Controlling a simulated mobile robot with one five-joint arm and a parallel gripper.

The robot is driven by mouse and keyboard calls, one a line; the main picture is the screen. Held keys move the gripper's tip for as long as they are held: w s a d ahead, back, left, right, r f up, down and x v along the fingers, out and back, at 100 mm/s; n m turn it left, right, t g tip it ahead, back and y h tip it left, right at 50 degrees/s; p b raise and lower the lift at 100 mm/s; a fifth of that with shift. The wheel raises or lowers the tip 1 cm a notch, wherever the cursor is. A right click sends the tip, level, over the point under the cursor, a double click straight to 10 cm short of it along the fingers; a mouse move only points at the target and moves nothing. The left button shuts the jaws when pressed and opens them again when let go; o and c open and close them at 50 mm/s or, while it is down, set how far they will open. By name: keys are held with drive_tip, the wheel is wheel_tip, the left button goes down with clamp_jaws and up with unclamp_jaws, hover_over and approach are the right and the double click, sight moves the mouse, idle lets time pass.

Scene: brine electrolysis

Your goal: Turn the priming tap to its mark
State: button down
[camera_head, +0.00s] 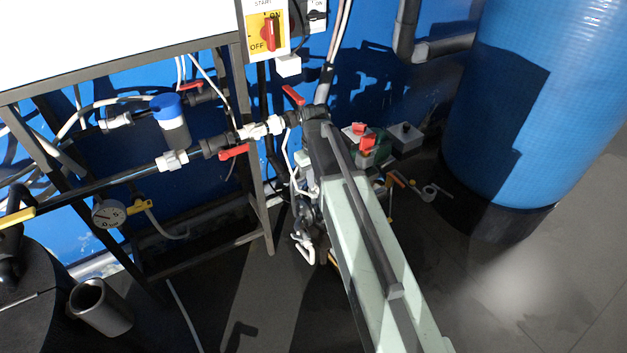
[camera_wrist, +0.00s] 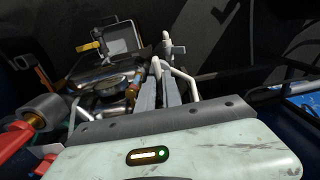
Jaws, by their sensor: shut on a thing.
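My gripper (camera_wrist: 166,76) shows in the wrist view as grey fingers beyond my pale green wrist housing. It is shut on a small part of the priming tap (camera_wrist: 168,46), a pale upright piece with a short cross-arm at the fingertips. The exact grip is too small to make out. Bent white pieces show on both sides of the fingers. No mark for the tap can be read. In the head view my arm folds down beside the frame's right leg. The gripper is among white parts low down there, mostly hidden, and I cannot make out the tap.
A big blue tank (camera_head: 545,100) stands at right. A grey cup (camera_head: 100,307) is at lower left. In the wrist view, metal and yellow fittings (camera_wrist: 92,47) crowd the gripper's left.

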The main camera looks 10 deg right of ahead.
idle(0.3)
drive_tip(key=c, duration=1.5)
unclamp_jaws()
wheel_tip(320, 180, up, 8)
drive_tip(key=p, duration=0.8)
drive_tip(key=shift+f, duration=0.1)
